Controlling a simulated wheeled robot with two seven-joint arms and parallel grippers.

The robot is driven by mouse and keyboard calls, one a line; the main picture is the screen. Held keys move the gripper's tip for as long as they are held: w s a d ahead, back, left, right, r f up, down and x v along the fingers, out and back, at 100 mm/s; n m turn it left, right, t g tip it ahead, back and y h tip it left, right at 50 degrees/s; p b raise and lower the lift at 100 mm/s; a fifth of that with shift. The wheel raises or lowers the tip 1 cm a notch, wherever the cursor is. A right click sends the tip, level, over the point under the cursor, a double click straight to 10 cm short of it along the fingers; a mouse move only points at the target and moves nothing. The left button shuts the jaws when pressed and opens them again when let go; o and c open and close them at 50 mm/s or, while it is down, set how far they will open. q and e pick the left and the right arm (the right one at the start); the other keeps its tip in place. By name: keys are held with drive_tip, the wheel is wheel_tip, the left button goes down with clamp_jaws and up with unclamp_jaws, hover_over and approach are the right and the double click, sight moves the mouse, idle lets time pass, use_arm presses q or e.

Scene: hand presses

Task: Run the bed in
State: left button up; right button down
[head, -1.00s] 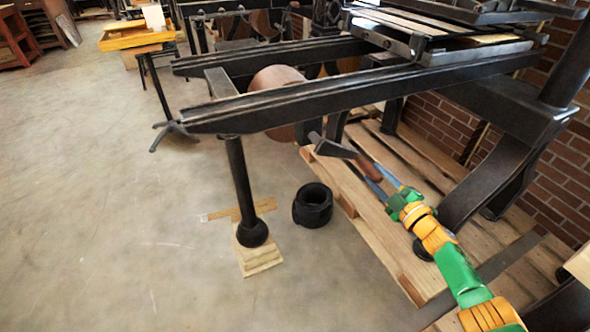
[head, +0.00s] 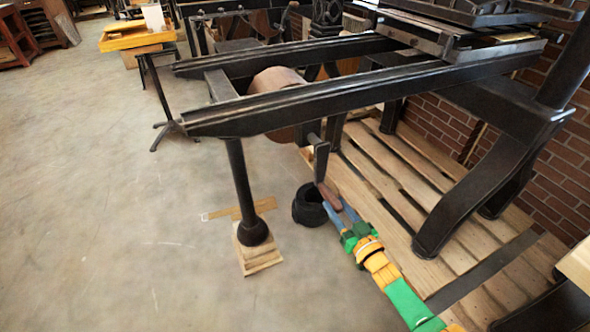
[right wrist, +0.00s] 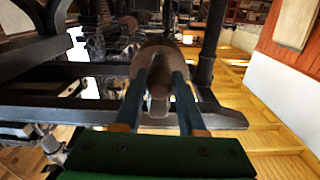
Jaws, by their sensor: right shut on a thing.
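The press bed (head: 425,42) sits on the dark rails (head: 350,92) at the upper right in the head view. The crank (head: 320,158) hangs down below the near rail, and its brown handle (head: 328,195) is at the lower end. My right gripper (head: 333,205) is shut on this handle, below the rail and beside the pallet. In the right wrist view, the fingers (right wrist: 159,85) lie on both sides of the brown handle (right wrist: 158,103). A brown drum (head: 275,88) sits between the rails. My left gripper is not in view.
A black ring-shaped object (head: 308,205) lies on the floor close to my right gripper. A post (head: 240,185) on wooden blocks (head: 260,262) supports the rail end. A slatted pallet (head: 400,165) carries the press frame at right.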

drive_tip(key=c, duration=0.6)
unclamp_jaws()
drive_tip(key=shift+a, duration=0.25)
drive_tip(key=o, duration=0.6)
drive_tip(key=shift+a+r, duration=0.1)
drive_tip(key=shift+a, duration=0.1)
drive_tip(key=shift+d, duration=0.1)
drive_tip(key=shift+s+d+p, duration=0.1)
drive_tip(key=shift+s+p, duration=0.15)
drive_tip(key=shift+p, duration=0.05)
drive_tip(key=p+v, duration=0.4)
drive_tip(key=v, duration=0.4)
drive_tip(key=shift+s+d, duration=0.2)
drive_tip(key=shift+s, duration=0.1)
